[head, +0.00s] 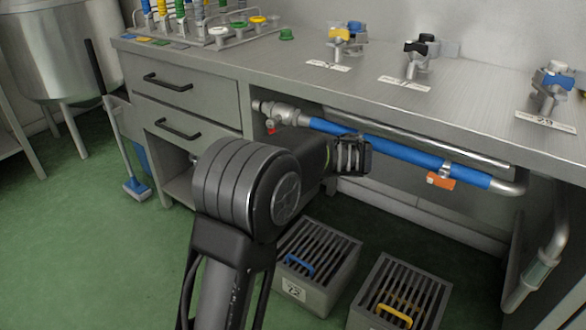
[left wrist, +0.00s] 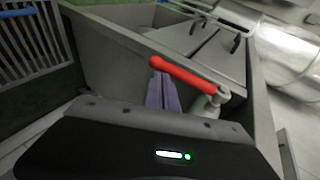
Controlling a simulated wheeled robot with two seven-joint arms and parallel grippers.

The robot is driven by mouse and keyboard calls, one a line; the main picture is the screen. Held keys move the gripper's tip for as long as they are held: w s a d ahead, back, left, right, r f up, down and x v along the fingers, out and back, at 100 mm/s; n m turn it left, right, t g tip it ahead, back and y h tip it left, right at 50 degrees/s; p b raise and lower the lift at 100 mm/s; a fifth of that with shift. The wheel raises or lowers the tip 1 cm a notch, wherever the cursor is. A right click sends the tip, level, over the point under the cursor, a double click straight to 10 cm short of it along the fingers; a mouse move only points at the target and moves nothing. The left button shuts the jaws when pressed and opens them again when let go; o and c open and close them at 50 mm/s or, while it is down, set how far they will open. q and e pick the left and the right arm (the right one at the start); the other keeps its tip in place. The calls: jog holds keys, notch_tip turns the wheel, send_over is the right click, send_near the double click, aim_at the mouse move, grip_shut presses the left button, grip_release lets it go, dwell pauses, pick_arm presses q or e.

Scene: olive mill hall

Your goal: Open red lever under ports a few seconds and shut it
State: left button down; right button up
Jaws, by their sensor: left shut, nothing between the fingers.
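The red lever (left wrist: 182,73) lies slanted across the middle of the left wrist view, its right end joined to a pale valve fitting (left wrist: 207,104). In the head view only a small red part (head: 271,127) shows under the valve at the left end of the blue pipe. My left gripper (left wrist: 160,88) is shut and empty. Its fingers lie just below the lever in the left wrist view; whether they touch it I cannot tell. The ports (head: 552,88) stand on the counter above. My right gripper is not in view.
The blue pipe (head: 400,155) runs under the counter (head: 330,75) with an orange tag (head: 440,181). Slatted crates (head: 325,265) (head: 410,285) stand on the floor. Drawers (head: 185,95) are at left, near a brush (head: 137,187). Green floor at left is mostly clear.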

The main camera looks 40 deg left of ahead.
pick_arm(q)
jog(key=shift+a+f, duration=0.15)
jog(key=shift+a, duration=0.25)
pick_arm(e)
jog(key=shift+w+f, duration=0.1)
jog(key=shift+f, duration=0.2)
pick_arm(q)
jog(key=shift+s+a, duration=0.1)
